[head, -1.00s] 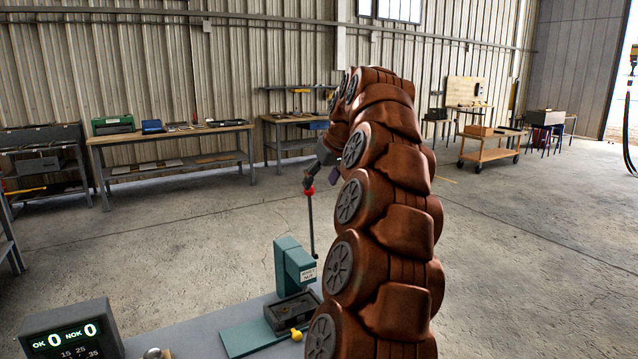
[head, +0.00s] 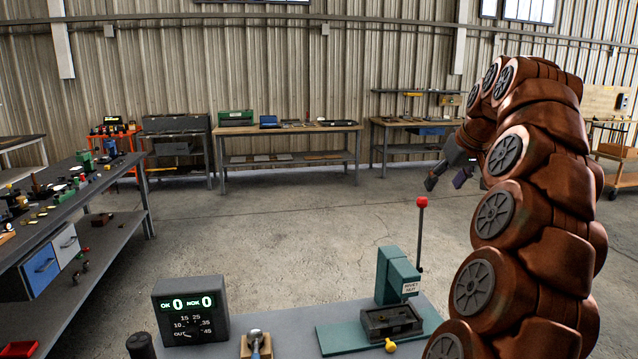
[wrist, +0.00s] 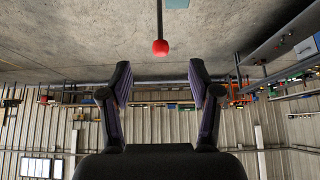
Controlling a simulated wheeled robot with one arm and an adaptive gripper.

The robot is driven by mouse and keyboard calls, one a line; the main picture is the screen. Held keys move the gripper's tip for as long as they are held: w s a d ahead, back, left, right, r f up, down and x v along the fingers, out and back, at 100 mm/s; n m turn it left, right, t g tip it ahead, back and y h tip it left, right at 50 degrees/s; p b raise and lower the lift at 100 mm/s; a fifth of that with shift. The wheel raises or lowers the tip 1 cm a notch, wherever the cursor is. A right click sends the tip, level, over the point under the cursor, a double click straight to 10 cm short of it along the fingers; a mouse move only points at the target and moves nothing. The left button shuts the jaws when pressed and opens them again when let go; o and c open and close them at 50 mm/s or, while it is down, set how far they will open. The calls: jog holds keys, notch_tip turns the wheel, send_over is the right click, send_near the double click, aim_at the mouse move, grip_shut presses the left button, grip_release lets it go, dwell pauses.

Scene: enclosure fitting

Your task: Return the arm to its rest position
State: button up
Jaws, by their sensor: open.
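My arm curves up and over on the right of the head view. My gripper (head: 448,180) hangs in the air at its far end, above and beyond the green rivet-nut press (head: 397,275). In the wrist view my gripper (wrist: 160,88) has its two fingers wide apart with nothing between them. The press lever's red knob (head: 422,202) stands upright; in the wrist view the red knob (wrist: 160,47) shows beyond the fingers, in line with the gap. Whether it is near the fingers I cannot tell.
A counter box (head: 190,308) reading OK 0, NOK 0 stands on the grey bench (head: 285,320). A cluttered shelf bench (head: 75,215) is at left. Workbenches (head: 290,130) line the far wall. The concrete floor between is clear.

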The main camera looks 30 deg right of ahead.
jog(key=shift+a, duration=0.1)
jog(key=w+a+f+n+g+y, duration=0.1)
jog(key=a+f, duration=0.1)
jog(key=a, duration=0.6)
jog(key=w+a+f+n+y, duration=0.1)
jog(key=w+a+f, duration=0.15)
jog(key=a, duration=0.55)
jog(key=s+a+f+n+g, duration=0.1)
jog(key=s+a+f, duration=0.25)
jog(key=a, duration=0.35)
jog(key=s+a+f+n+g, duration=0.1)
jog(key=s+a+f+g, duration=0.2)
jog(key=a, duration=0.4)
jog(key=s+a+f+g, duration=0.1)
jog(key=s+a+f, duration=0.4)
jog(key=s+f, duration=0.4)
jog(key=s+a+f+g, duration=0.2)
jog(key=s+a+f, duration=0.4)
jog(key=s, duration=0.8)
notch_tip(320, 180, down, 3)
jog(key=shift+s, duration=0.35)
jog(key=shift+a, duration=0.1)
